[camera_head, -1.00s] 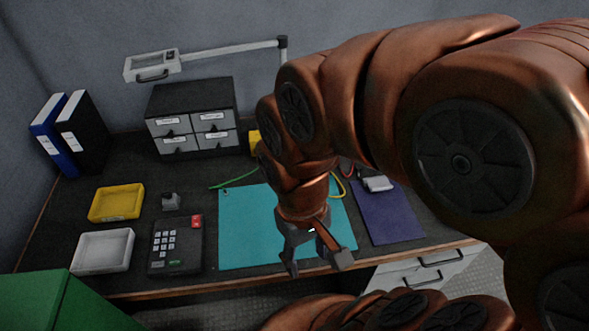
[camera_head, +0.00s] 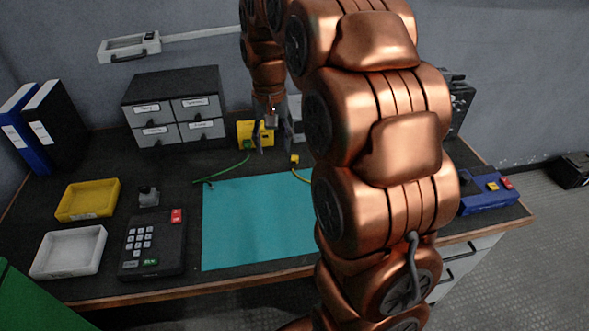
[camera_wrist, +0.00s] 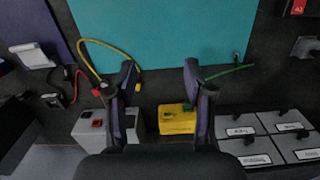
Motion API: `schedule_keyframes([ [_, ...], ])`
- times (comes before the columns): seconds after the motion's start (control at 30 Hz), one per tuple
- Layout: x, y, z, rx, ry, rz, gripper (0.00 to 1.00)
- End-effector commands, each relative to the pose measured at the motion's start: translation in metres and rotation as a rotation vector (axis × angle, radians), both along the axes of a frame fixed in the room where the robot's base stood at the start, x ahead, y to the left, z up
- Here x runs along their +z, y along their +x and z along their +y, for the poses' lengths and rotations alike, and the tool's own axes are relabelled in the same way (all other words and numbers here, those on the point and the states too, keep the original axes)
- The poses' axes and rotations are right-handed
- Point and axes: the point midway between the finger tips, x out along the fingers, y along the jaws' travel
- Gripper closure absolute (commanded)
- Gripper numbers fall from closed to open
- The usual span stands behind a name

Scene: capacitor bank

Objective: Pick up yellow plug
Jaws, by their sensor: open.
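The yellow plug (camera_head: 294,160) lies on the dark bench behind the teal mat, at the end of a yellow cable. My gripper (camera_head: 273,146) points down with its fingers apart, a little left of the plug in the head view and in front of the yellow box (camera_head: 245,132). In the wrist view my gripper (camera_wrist: 160,76) is open and nothing shows held between the fingers. The yellow cable (camera_wrist: 103,43) loops to the left finger there, where a small yellow end shows beside it. The finger partly hides that area.
The teal mat (camera_head: 250,225) lies flat in front. A green cable (camera_head: 225,172) runs left of my gripper. Grey drawers (camera_head: 175,115) stand at the back left. A grey box (camera_wrist: 92,125) stands beside the yellow box in the wrist view.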

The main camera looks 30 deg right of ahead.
Motion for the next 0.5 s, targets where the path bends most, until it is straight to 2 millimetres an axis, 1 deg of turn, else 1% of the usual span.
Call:
schedule_keyframes([
  [0.03,-0.017,0.014,-0.012,-0.03,-0.001,-0.003,0.48],
  [0.2,-0.047,0.053,-0.051,-0.124,-0.009,-0.017,0.48],
  [0.3,-0.064,0.073,-0.075,-0.177,-0.015,-0.027,0.48],
  [0.4,-0.078,0.088,-0.095,-0.221,-0.02,-0.036,0.48],
  [0.5,-0.089,0.097,-0.11,-0.255,-0.025,-0.041,0.48],
])
